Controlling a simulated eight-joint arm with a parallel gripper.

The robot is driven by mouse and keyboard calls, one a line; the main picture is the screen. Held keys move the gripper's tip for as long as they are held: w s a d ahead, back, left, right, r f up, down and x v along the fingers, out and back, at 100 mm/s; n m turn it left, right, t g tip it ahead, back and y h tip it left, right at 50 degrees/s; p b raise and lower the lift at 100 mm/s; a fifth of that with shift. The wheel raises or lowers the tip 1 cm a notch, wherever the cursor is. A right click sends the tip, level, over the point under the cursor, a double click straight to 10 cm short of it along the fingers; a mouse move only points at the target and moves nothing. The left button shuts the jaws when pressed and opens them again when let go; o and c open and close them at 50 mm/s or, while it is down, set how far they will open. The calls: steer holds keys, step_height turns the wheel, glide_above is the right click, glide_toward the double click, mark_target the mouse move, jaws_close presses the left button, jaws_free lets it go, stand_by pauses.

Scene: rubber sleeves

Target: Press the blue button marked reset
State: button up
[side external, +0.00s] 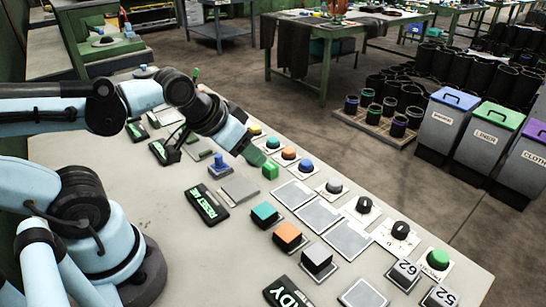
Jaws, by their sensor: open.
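A round blue button (306,166) sits on a small pale plate in the row of round buttons along the far side of the panel table. A blue part with an upright stub (218,164) stands further left, near a dark sign with green letters (206,204) that seems to read "RESET ME". I cannot read a reset mark on either blue part. My gripper (258,160) is at the end of the pale blue arm, low over the table, left of the round blue button and apart from it. It is open, and no held object shows. Its fingertips are hard to tell from nearby green parts.
Orange (289,153) and green (273,142) buttons stand close beyond my gripper. Square coloured blocks, flat grey plates, black knobs and a green button (438,259) fill the table's right part. The near left tabletop (190,265) is bare. Lidded bins (482,135) stand on the floor beyond.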

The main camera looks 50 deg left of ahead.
jaws_close()
stand_by(1.5)
